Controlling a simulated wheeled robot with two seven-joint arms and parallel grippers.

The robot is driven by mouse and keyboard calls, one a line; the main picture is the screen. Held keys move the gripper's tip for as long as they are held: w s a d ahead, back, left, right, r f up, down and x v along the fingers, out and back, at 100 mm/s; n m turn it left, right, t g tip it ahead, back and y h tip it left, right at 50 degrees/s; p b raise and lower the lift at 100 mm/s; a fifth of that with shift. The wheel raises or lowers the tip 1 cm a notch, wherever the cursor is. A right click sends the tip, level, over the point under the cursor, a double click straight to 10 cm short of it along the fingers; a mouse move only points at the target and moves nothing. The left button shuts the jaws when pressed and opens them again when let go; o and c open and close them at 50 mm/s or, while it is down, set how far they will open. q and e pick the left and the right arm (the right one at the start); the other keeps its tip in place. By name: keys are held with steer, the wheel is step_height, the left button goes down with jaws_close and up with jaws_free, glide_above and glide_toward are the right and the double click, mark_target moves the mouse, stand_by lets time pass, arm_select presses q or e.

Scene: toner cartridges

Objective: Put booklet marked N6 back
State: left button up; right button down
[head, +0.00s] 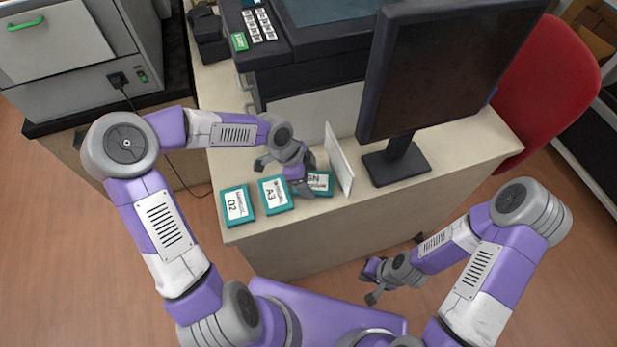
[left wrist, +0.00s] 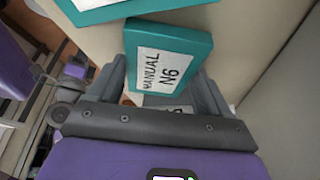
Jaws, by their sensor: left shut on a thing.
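The booklet marked N6 (head: 322,181) is a teal box-like manual with a white label, at the table's front edge beside an upright white panel (head: 338,160). My left gripper (head: 300,182) is shut on it. In the left wrist view the N6 booklet (left wrist: 190,45) sits between the two grey fingers (left wrist: 165,90), its label reading MANUAL N6. Whether it touches the table cannot be told. My right gripper (head: 371,283) is empty and open in front of the table, with its fingers spread.
Teal booklets D2 (head: 237,205) and A3 (head: 275,195) lie left of N6 on the table (head: 440,190). A monitor (head: 440,70) stands right of the panel. A printer (head: 320,60) is behind. The table right of the monitor's foot is clear.

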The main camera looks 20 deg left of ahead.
arm_select(q)
steer(key=shift+f, duration=0.2)
steer(key=o, duration=1)
steer(key=w+p+v, duration=0.1)
steer(key=p+v, duration=0.4)
steer(key=v, duration=0.7)
steer(key=shift+s+r, duration=0.2)
steer(key=shift+s, duration=0.25)
